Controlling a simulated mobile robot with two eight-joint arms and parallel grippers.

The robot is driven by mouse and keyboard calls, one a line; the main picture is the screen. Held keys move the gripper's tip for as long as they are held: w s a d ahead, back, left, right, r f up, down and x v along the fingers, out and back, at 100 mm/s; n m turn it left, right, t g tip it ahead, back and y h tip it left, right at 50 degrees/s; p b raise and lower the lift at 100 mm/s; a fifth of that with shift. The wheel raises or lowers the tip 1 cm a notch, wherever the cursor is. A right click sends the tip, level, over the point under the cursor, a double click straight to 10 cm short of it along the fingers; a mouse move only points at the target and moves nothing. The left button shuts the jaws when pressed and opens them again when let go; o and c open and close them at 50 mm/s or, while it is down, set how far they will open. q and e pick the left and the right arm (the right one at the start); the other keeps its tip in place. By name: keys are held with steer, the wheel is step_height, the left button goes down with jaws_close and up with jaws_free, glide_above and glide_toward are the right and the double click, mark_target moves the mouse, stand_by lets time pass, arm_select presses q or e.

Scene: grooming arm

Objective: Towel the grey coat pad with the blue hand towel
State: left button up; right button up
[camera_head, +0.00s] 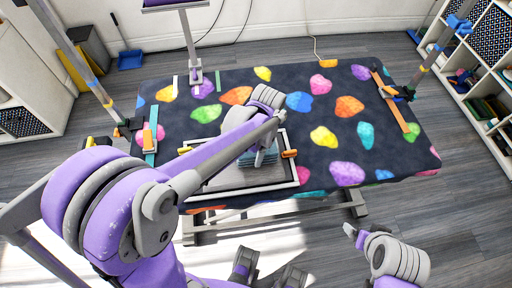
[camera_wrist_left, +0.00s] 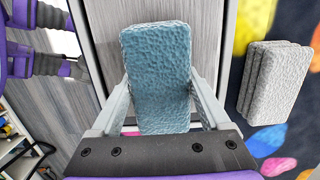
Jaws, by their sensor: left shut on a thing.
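The blue hand towel (camera_wrist_left: 157,75) is a textured blue block between the two fingers of my left gripper (camera_wrist_left: 160,92), which is shut on it. In the head view the towel (camera_head: 246,158) shows partly beneath my left gripper (camera_head: 265,157), over the grey coat pad (camera_head: 235,178). The pad is a flat grey panel in a white frame; it also shows behind the towel in the left wrist view (camera_wrist_left: 208,35). Whether towel and pad touch is not clear. My right gripper (camera_head: 356,236) is off the table's front edge at lower right, its jaw opening unclear.
A dark table (camera_head: 300,78) with colourful blotches carries the pad. A stack of light grey blocks (camera_wrist_left: 272,85) lies beside the pad's frame. Shelves (camera_head: 485,60) stand beyond.

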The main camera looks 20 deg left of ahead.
mark_target(259, 181)
arm_select(q)
steer(key=s+d, duration=0.1)
steer(key=s, duration=0.1)
steer(key=s+d, duration=0.3)
steer(key=s, duration=0.2)
steer(key=shift+d, duration=0.15)
stand_by(0.4)
steer(key=w+a, duration=0.1)
steer(key=w, duration=0.1)
steer(key=w+a, duration=0.1)
steer(key=w, duration=0.1)
steer(key=w+a, duration=0.1)
steer(key=w, duration=0.1)
steer(key=shift+w+a, duration=0.15)
steer(key=shift+a, duration=0.25)
steer(key=shift+w+a, duration=0.25)
steer(key=shift+w, duration=0.1)
steer(key=w+a, duration=0.1)
steer(key=w, duration=0.1)
steer(key=w+a, duration=0.3)
steer(key=w, duration=0.2)
steer(key=shift+a+b, duration=0.2)
steer(key=shift+b, duration=0.1)
